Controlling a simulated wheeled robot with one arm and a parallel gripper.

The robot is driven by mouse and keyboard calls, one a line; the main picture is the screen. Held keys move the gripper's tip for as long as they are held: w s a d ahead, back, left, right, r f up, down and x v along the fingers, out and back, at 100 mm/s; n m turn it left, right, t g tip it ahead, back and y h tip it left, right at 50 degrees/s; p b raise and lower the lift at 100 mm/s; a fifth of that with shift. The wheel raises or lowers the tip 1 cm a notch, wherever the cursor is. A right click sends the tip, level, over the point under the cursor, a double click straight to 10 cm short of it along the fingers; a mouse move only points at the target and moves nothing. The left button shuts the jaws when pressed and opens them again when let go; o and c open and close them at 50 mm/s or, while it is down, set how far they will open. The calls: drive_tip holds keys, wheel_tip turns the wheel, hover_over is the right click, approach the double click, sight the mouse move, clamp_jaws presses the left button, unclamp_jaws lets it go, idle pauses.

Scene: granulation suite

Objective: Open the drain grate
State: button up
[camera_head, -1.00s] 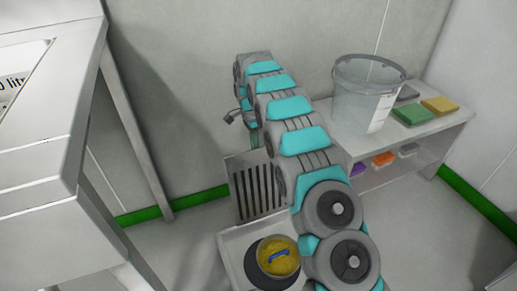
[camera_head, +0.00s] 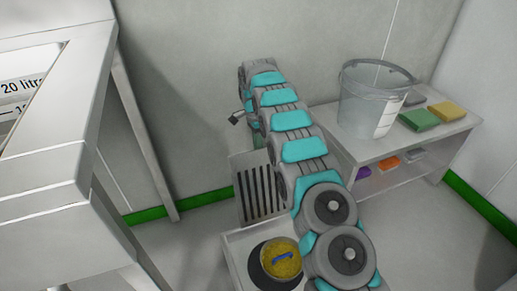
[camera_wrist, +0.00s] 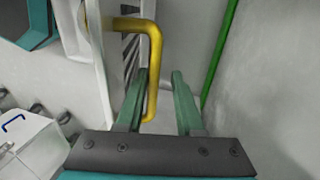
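The drain grate (camera_head: 260,192) is a pale panel with dark slots, beside a low white unit in the head view; my arm hides its right part. It looks steeply tilted or upright. In the wrist view the slotted grate (camera_wrist: 130,55) is seen nearly edge-on, with a yellow bar handle (camera_wrist: 154,65) in front. My gripper (camera_wrist: 160,75) has its two green fingers apart. The handle's long bar lies between them, nearer the left finger, with a clear gap to the right finger. I cannot tell whether the left finger touches it. My arm mostly hides the gripper in the head view.
The low white unit (camera_head: 236,243) bears a round yellow-topped container (camera_head: 282,262). A shelf (camera_head: 440,135) at right holds a clear bucket (camera_head: 368,105) and coloured pads. A metal table (camera_head: 50,190) stands at left. Walls close in behind; floor is free at lower right.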

drive_tip(key=shift+o, duration=0.8)
drive_tip(key=shift+w+a+f, duration=0.1)
drive_tip(key=shift+w+a, duration=0.05)
drive_tip(key=shift+w, duration=0.15)
drive_tip(key=shift+s, duration=0.15)
drive_tip(key=p+v, duration=0.6)
drive_tip(key=v, duration=0.1)
drive_tip(key=shift+r, duration=0.4)
